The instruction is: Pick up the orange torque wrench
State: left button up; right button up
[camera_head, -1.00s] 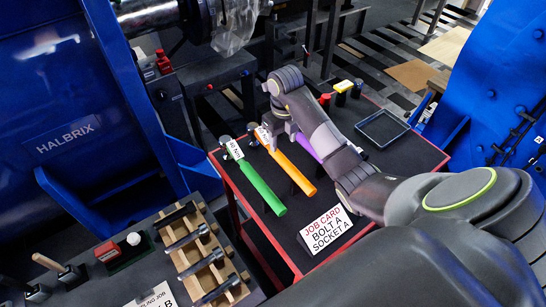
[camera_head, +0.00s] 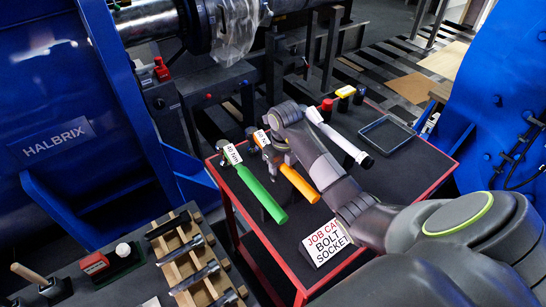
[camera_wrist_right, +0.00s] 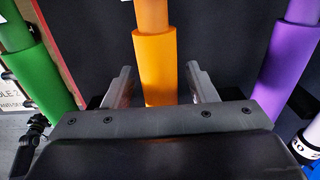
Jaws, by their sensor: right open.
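The orange torque wrench (camera_head: 299,184) lies on the dark top of a red-edged cart, with a white tag near its head. My right gripper (camera_head: 278,153) is over its upper part, and the arm hides some of it. In the right wrist view the open fingers (camera_wrist_right: 160,72) stand either side of the orange handle (camera_wrist_right: 155,52), with a gap on both sides. The green wrench (camera_head: 262,194) lies to its left; it also shows in the wrist view (camera_wrist_right: 40,75). A purple handle (camera_wrist_right: 285,70) is on the right in the wrist view. My left gripper is not in view.
A white tool with a black end (camera_head: 340,138) lies right of my gripper. The job card (camera_head: 325,243) stands at the cart's front. A dark tray (camera_head: 386,134) is at the right. A wooden rack (camera_head: 185,262) with several tools is at lower left.

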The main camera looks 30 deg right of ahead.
jog(key=shift+f, duration=0.55)
grip_shut()
jog(key=shift+r, duration=0.1)
jog(key=shift+w+r, duration=0.1)
